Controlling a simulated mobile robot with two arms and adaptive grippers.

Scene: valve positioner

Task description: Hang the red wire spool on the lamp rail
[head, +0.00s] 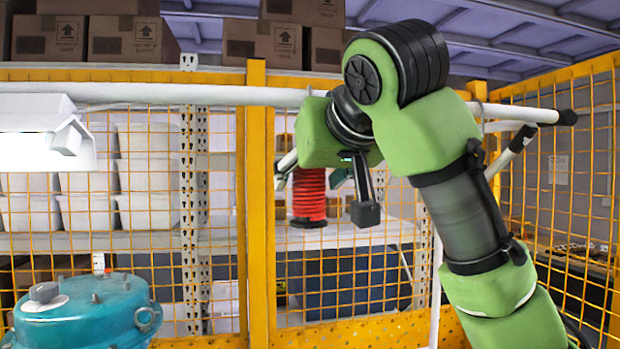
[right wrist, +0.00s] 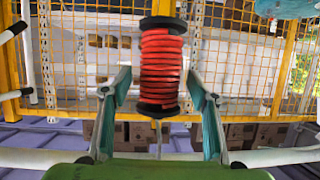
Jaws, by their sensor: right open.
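The red wire spool (head: 309,196), with black end flanges, is upright below the white lamp rail (head: 210,95). My right gripper (head: 313,175) partly covers its upper part in the head view. In the right wrist view, which is upside down, the spool (right wrist: 161,65) shows between the two spread fingers of my right gripper (right wrist: 158,94). There is a visible gap on each side, so the gripper is open and not clamped on it. A thin pale strand runs from the spool's upper flange toward the rail (right wrist: 285,156). My left gripper is out of view.
A lit white lamp (head: 45,135) hangs from the rail at left. A yellow mesh fence (head: 257,200) stands behind, with shelves and cardboard boxes (head: 68,38) beyond it. A teal valve housing (head: 85,312) is at lower left.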

